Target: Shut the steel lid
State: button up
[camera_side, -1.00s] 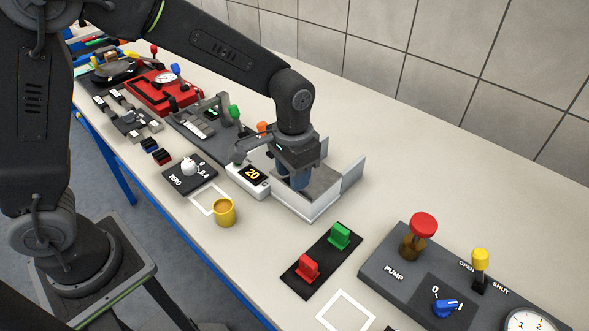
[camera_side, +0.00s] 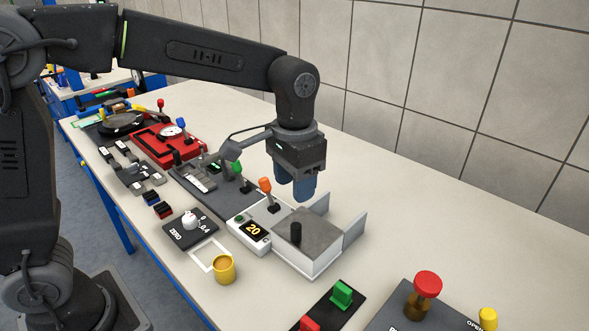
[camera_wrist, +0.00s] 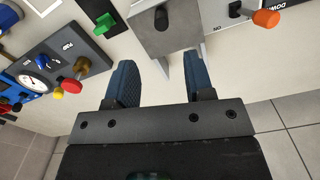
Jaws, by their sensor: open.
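The steel lid (camera_side: 316,232) is a flat grey plate lying level on a pale box (camera_side: 300,262), with a black upright knob (camera_side: 296,233) near its left end. In the wrist view the lid (camera_wrist: 178,42) shows at the top, with its knob (camera_wrist: 162,18). My gripper (camera_side: 303,193) hangs above and behind the lid in the side view, clear of the knob. Its blue fingers (camera_wrist: 158,62) are apart with nothing between them. Whether the lid is fully seated cannot be told.
Thin upright plates (camera_side: 354,228) stand at the box's right end. An orange-topped lever (camera_side: 265,185) and a display reading 20 (camera_side: 252,231) are to the left. A yellow cup (camera_side: 224,269) stands in front.

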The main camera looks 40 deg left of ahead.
jog(key=shift+r, duration=1.15)
jog(key=s+a+n+t, duration=0.1)
jog(key=s+a+t, duration=0.1)
jog(key=s+a, duration=0.3)
jog(key=s+a+n+t, duration=0.1)
jog(key=s+a+t, duration=0.2)
jog(key=s, duration=0.9)
jog(key=a, duration=0.3)
jog(key=shift+s+n+t, duration=0.2)
jog(key=shift+n+t, duration=0.1)
